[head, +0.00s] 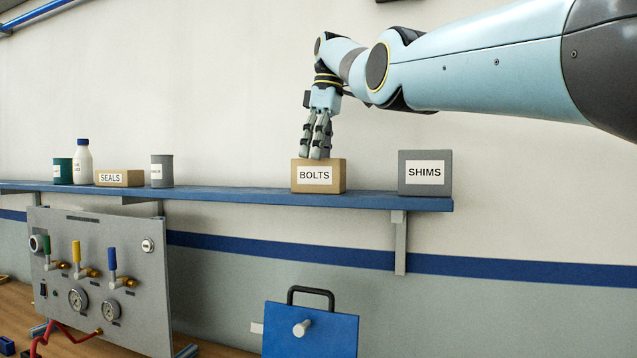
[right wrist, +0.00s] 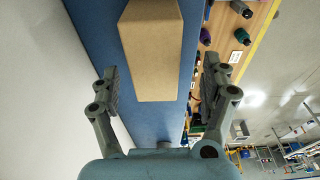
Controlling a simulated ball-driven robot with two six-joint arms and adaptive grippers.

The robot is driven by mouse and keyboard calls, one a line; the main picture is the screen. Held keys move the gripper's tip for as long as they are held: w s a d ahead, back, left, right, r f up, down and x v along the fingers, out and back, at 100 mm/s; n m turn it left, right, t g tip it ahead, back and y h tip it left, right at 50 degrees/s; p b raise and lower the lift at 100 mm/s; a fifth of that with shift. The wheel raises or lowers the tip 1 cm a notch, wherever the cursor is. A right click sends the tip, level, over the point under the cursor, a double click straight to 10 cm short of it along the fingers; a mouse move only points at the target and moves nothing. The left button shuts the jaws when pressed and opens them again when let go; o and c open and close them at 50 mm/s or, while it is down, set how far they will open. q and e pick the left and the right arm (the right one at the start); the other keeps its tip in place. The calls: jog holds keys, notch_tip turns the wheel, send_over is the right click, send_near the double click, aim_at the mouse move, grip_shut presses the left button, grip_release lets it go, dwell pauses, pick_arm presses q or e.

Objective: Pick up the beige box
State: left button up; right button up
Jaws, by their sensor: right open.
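A beige box labelled BOLTS (head: 318,187) stands upright on a blue wall shelf (head: 372,201). My right gripper (head: 315,155) points down at the top of this box from above. In the right wrist view the beige box (right wrist: 152,50) lies ahead, between the two spread fingers, with a gap on each side. The right gripper is open and empty. In the head view its fingertips overlap the box's top edge; I cannot tell whether they touch it. My left gripper is not in view.
A grey SHIMS box (head: 425,173) stands right of the BOLTS box, with a gap. To the left are a grey can (head: 162,171), a low tan SEALS box (head: 120,178), a white bottle (head: 82,162) and a green can (head: 62,171). A gauge panel (head: 100,275) is below.

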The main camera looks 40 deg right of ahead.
aim_at(316, 176)
jog(key=shift+w+f, duration=0.1)
jog(key=shift+f, duration=0.3)
jog(key=shift+w+d+f, duration=0.1)
jog(key=shift+f, duration=0.05)
jog(key=f+p, duration=0.1)
jog(key=p, duration=0.3)
jog(key=shift+w, duration=0.1)
notch_tip(316, 176, down, 3)
jog(key=shift+w+f, duration=0.1)
jog(key=shift+w, duration=0.05)
jog(key=shift+w+f, duration=0.15)
jog(key=shift+f, duration=0.3)
jog(key=shift+c, duration=1.3)
jog(key=c, duration=1.1)
jog(key=shift+r, duration=0.1)
jog(key=shift+c, duration=1.1)
jog(key=shift+r, duration=0.1)
